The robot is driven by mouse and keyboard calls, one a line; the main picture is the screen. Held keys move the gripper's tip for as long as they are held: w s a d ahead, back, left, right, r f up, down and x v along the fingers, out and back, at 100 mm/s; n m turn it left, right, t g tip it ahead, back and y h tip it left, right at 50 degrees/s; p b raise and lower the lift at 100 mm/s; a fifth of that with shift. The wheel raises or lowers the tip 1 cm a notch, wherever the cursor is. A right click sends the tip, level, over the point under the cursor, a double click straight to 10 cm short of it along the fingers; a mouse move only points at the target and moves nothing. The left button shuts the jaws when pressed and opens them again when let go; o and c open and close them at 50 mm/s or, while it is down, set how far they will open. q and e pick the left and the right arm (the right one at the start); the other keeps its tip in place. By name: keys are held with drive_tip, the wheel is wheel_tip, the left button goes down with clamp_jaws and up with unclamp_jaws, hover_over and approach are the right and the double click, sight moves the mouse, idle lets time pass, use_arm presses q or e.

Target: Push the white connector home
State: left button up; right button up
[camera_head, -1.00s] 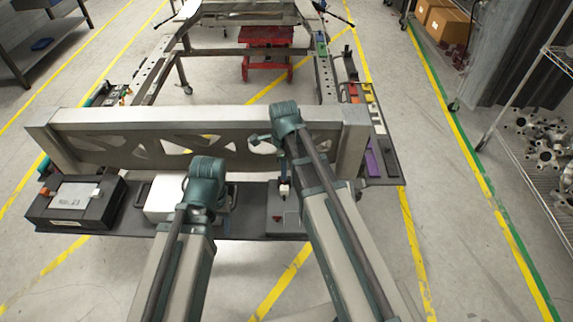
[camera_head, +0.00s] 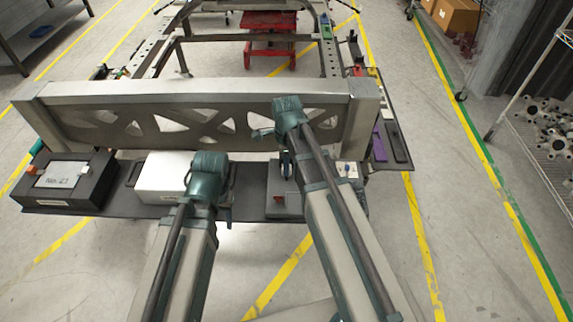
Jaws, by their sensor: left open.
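My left gripper (camera_head: 226,207) shows only in part beyond my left wrist, in front of the white box (camera_head: 160,178); it is open, and its fingertips are mostly hidden. My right wrist is bent down over the grey block (camera_head: 283,204) with a red spot on the front shelf. My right gripper (camera_head: 287,166) points down behind the arm at this block, too small to tell whether it is open or shut. A small pale patch shows at its tip; I cannot tell whether it is the white connector. No white connector is clearly visible.
A metal cross beam (camera_head: 200,90) with cutouts stands just behind both grippers. A black box with a "No. 21" label (camera_head: 66,174) sits at the left of the shelf (camera_head: 130,207). A small pale plate (camera_head: 347,169) lies right of my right arm. A purple bar (camera_head: 379,148) lies further right.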

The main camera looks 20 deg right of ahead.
clamp_jaws()
drive_tip(key=shift+w+d, duration=0.2)
drive_tip(key=shift+w, duration=0.55)
drive_tip(key=shift+o, duration=1.1)
unclamp_jaws()
drive_tip(key=shift+r, duration=0.1)
wheel_tip(320, 180, up, 6)
drive_tip(key=p, duration=0.6)
